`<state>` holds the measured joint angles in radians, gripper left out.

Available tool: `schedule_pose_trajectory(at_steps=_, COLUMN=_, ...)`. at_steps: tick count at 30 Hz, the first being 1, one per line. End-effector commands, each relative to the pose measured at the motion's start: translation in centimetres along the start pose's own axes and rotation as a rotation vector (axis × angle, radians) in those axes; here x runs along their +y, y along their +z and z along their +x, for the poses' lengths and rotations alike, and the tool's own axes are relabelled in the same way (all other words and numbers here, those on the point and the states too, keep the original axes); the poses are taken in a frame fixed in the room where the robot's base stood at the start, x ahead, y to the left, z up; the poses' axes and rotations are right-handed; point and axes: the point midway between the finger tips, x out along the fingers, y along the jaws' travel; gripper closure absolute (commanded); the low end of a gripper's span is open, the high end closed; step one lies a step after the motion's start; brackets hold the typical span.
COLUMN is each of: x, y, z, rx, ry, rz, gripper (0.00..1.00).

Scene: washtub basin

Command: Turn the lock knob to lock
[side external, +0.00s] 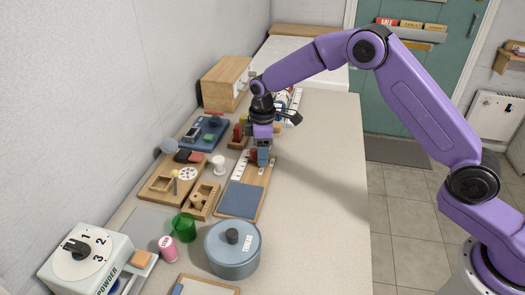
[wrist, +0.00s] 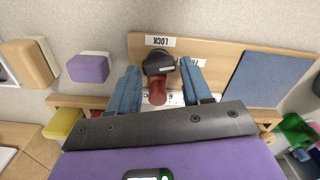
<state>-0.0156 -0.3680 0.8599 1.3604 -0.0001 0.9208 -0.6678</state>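The lock knob (wrist: 158,88) is red with a black end that carries a small pale label. It stands at a wooden board (wrist: 225,52) just below a white LOCK label (wrist: 160,41), upside down in the wrist view. A second label (wrist: 194,62) is partly covered by a finger. My gripper (wrist: 160,68) is open, with one blue finger on each side of the knob and visible gaps between. In the side external view my gripper (side external: 263,157) is low over the board, and a bit of red (side external: 253,154) shows beside it.
A dark blue pad (side external: 239,200) lies on the near part of the board. Wooden boards (side external: 158,188) with small parts lie to its left. A grey-blue lidded pot (side external: 233,258) and green cup (side external: 184,227) stand nearer. The counter (side external: 320,215) to the right is clear.

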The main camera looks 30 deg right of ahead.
Motion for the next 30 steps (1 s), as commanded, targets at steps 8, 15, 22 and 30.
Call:
schedule_pose_trajectory(at_steps=8, x=0.0, y=0.0, z=0.0, rx=0.0, ry=0.0, rz=0.001, gripper=0.36)
schedule_pose_trajectory(at_steps=15, x=0.1, y=-0.1, z=-1.4, rx=0.002, ry=0.002, rz=0.001, gripper=0.36)
schedule_pose_trajectory(at_steps=22, x=0.1, y=-0.1, z=-5.9, rx=0.005, ry=0.004, rz=0.002, gripper=0.36)
schedule_pose_trajectory(at_steps=30, x=0.1, y=-0.1, z=-11.6, rx=0.004, ry=0.003, rz=0.002, gripper=0.36)
